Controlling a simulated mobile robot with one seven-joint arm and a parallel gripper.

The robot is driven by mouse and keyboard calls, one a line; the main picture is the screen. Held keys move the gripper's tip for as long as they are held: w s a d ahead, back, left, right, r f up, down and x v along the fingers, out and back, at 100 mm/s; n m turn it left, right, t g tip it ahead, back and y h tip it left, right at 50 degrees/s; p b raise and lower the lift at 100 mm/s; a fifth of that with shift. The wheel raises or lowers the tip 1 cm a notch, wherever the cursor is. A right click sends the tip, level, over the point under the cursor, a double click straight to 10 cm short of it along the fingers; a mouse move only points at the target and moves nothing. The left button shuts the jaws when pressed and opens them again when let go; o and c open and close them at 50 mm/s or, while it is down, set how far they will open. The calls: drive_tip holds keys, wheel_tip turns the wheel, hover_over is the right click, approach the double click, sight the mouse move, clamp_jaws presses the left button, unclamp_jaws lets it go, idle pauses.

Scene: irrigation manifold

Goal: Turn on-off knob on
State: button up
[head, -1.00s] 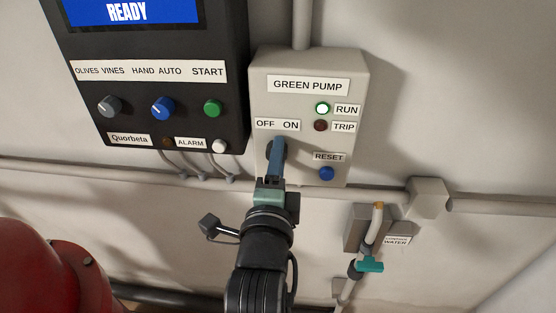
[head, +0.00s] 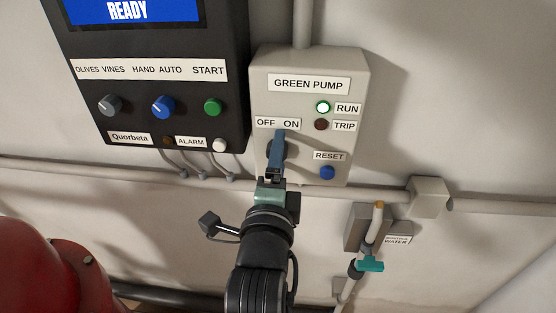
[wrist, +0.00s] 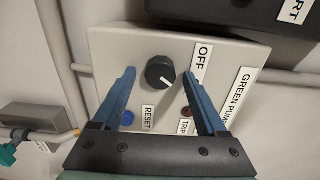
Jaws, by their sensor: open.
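The on-off knob (wrist: 159,73) is black and round with a white pointer line, on the grey GREEN PUMP box (head: 346,65). In the wrist view the line slants right and down, toward the ON side of the turned lettering. The OFF label (wrist: 202,60) shows there; the ON label (head: 291,124) shows in the head view. My gripper (head: 279,137) is open in front of the knob, hiding much of it in the head view. In the wrist view its blue fingers stand on either side of the knob, with gaps. The RUN lamp (head: 323,107) glows green.
A blue RESET button (head: 327,172) and dark TRIP lamp (head: 321,125) sit right of the knob. A black control panel (head: 90,50) is close on the left. A pipe (head: 390,191) runs below; a teal-handled valve (head: 369,264) is lower right.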

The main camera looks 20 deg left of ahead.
drive_tip(key=v, duration=1.3)
idle(0.4)
drive_tip(key=w+d+r+n+t+h, duration=0.1)
drive_tip(key=w+d+r+n+t, duration=0.2)
drive_tip(key=r, duration=0.7)
drive_tip(key=w+d+r+n+t+h, duration=0.1)
drive_tip(key=d+r+n+t, duration=0.3)
drive_tip(key=r, duration=0.7)
drive_tip(key=s+d+r+n+t+h, duration=0.1)
drive_tip(key=s+d+r+n, duration=0.1)
drive_tip(key=r+n, duration=0.2)
drive_tip(key=s+d+r+n+t+h, duration=0.2)
drive_tip(key=d+r+n, duration=0.1)
drive_tip(key=r, duration=0.7)
drive_tip(key=shift+d+r+n+b, duration=0.2)
drive_tip(key=shift+r+n+b, duration=0.1)
drive_tip(key=shift+n+b, duration=0.15)
